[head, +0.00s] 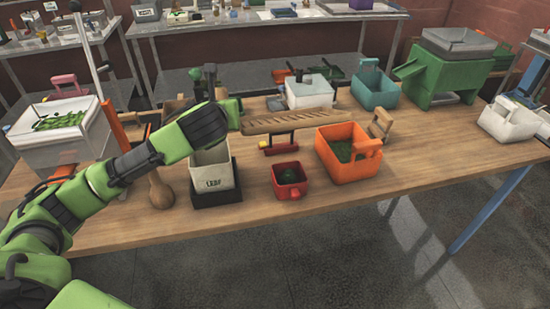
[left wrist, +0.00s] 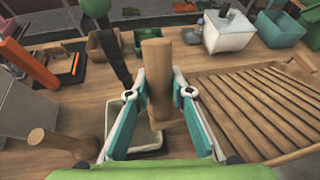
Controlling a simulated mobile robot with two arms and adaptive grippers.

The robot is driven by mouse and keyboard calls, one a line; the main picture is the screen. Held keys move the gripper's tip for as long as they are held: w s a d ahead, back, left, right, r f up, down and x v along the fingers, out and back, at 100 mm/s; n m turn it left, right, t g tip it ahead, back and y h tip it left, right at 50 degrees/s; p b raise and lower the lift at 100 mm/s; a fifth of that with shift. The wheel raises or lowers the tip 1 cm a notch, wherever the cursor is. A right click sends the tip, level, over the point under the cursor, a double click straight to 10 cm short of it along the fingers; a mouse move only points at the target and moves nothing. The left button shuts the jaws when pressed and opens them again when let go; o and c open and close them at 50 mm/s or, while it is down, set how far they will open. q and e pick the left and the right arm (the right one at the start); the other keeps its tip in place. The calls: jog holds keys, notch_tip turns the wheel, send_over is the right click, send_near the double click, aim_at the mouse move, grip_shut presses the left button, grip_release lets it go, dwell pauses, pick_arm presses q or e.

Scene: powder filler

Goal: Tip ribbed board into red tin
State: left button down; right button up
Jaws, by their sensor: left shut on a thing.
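My left gripper (left wrist: 160,92) is shut on the wooden handle (left wrist: 156,60) of the ribbed board (left wrist: 255,105), between its teal fingers. In the head view the ribbed board (head: 296,121) extends right from my gripper, nearly level, with its ribbed face showing. It appears held above the table, behind and above the red tin (head: 290,194). I see no powder on the ribs. The red tin stands upright near the table's front edge with some green powder inside. My fingertips are hidden in the head view. My right gripper is not in view.
An orange bin (head: 350,165) with green contents stands right of the tin. A cream container (head: 213,170) on a black base stands left of it. A wooden scoop (head: 380,125), teal bin (head: 374,90) and green machine (head: 442,75) are farther right. The table's front right is clear.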

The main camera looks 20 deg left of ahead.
pick_arm(q)
jog(key=t+y+b, duration=0.1)
jog(key=t+b, duration=0.1)
jog(key=b, duration=0.2)
jog(key=r+t+y+b, duration=0.1)
jog(key=t+b, duration=0.1)
jog(key=b, duration=0.1)
jog(key=shift+m+t+b, duration=0.3)
jog(key=shift+b, duration=0.1)
jog(key=shift+r, duration=0.35)
